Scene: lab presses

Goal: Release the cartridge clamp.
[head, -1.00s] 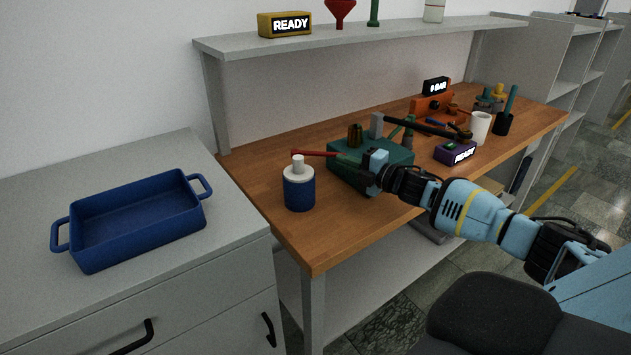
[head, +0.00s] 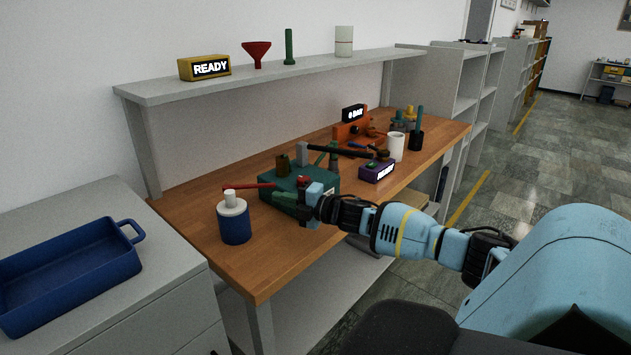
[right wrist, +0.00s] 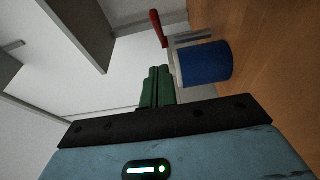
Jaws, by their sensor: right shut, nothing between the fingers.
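A green bench press (head: 285,183) stands on the wooden bench, with a brass-coloured cylinder (head: 283,164), a long black lever (head: 340,151) and a red-handled lever (head: 250,186) pointing left. A small red part (head: 303,181) shows on its near side. I cannot tell which part is the cartridge clamp. My right gripper (head: 303,212) is shut and empty at the press's near right side, hiding part of it; contact is unclear. My left gripper is not in view.
A blue bottle with a white top (head: 234,222) stands left of the press. A purple READY box (head: 376,171), a white cup (head: 396,147) and an orange device (head: 352,131) stand to the right. A blue tray (head: 70,275) lies on the left cabinet. The bench's front left is clear.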

